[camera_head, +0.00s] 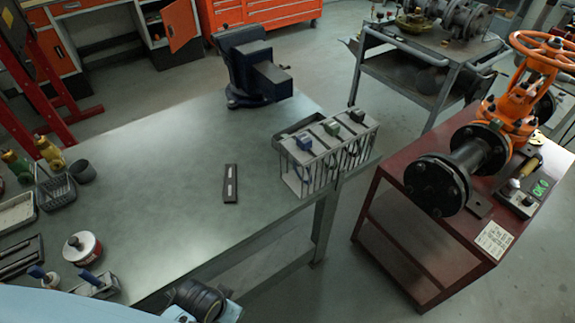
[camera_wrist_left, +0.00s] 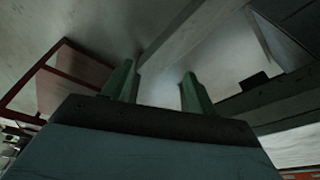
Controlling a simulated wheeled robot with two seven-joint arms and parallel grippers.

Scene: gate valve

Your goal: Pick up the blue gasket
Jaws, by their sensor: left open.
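A grey wire rack (camera_head: 325,158) stands at the right edge of the workbench in the head view. It has several slots with coloured blocks along its top. A blue block (camera_head: 304,144) is at its near left end, and two dark green ones are further right. The blue one may be the grip of the blue gasket; the body below is hard to make out between the wires. My left gripper (camera_wrist_left: 158,72) shows in the left wrist view with two green fingers apart and nothing between them. It is not visible in the head view. My right gripper is in neither view.
The workbench (camera_head: 150,180) is clear in its middle, apart from a dark flat bar (camera_head: 230,184). A blue vise (camera_head: 255,70) stands at its far edge. Tins and trays line the left. A red cart (camera_head: 450,235) with an orange-wheeled valve (camera_head: 520,100) stands right, across a gap.

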